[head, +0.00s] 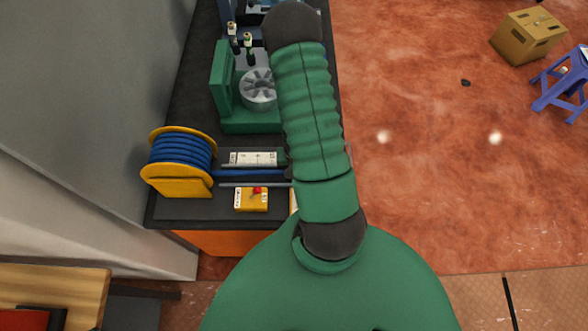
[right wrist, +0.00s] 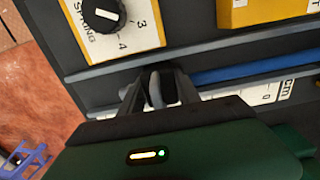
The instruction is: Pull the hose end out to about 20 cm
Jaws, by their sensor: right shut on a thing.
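The blue hose (head: 245,174) comes off a yellow reel (head: 178,188) at the left of the bench and runs right between two grey rails, passing under my arm. In the right wrist view the hose (right wrist: 250,72) reaches my right gripper (right wrist: 152,92), which is shut on the grey-and-black hose end (right wrist: 156,88). A white centimetre scale (head: 253,158) lies along the hose; it also shows in the right wrist view (right wrist: 252,96). My upper arm hides the hose end and right gripper in the head view. My left gripper is not in view.
A yellow box with a red knob (head: 250,200) sits beside the rails. A spring dial panel (right wrist: 120,28) lies close to the right gripper. Open floor lies right of the bench.

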